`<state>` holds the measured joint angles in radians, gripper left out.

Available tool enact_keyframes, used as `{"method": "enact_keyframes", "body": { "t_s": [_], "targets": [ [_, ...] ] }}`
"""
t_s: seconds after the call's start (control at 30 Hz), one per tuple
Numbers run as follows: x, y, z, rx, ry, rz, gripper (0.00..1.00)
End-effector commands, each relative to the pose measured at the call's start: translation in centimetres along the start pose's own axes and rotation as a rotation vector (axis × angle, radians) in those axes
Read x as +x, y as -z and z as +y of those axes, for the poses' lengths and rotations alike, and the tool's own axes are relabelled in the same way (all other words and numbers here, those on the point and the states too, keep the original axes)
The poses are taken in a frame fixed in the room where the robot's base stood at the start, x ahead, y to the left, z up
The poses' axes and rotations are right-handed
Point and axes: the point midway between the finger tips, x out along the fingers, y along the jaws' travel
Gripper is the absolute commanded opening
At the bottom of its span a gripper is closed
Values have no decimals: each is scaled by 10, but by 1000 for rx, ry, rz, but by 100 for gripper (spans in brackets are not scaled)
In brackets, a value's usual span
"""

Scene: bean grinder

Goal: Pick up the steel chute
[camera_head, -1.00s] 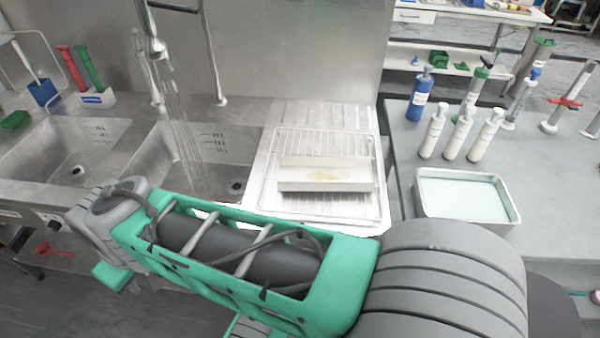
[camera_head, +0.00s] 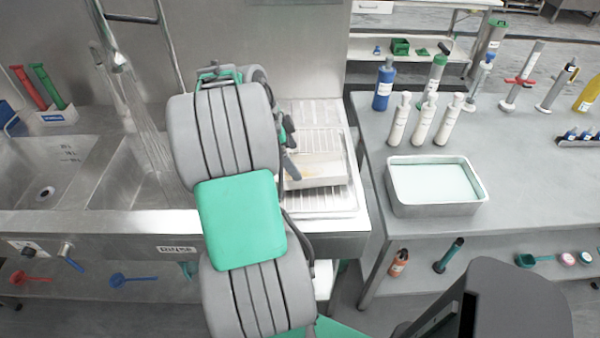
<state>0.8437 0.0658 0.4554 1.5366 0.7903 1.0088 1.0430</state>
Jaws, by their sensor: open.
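The steel chute (camera_head: 322,172) is a pale, shallow metal piece with a yellowish-brown stain inside. It rests on the wire rack of the drainboard, right of the sinks. My arm reaches up across the sink front, and its links hide the left part of the drainboard. My gripper (camera_head: 288,150) shows only partly, as dark fingers poking out right of the arm at the chute's left end. It is open, and nothing is seen between the fingers. I cannot tell whether it touches the chute.
A running faucet (camera_head: 118,60) pours into the sink (camera_head: 140,180) left of my arm. A steel tray of pale liquid (camera_head: 435,185) stands on the grey bench at right, with white bottles (camera_head: 423,120) and a blue bottle (camera_head: 384,85) behind it. A steel wall backs the drainboard.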

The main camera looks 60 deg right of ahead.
Motion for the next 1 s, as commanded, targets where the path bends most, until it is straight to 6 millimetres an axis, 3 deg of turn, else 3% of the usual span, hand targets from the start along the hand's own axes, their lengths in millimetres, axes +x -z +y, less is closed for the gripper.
{"method": "enact_keyframes", "body": {
  "t_s": [0.3,0.57,1.0],
  "targets": [
    [50,1,-2,-4,0,-1,100],
    [55,0,-3,-5,3,-2,100],
    [54,0,-3,-7,4,-2,64]
  ]
}}
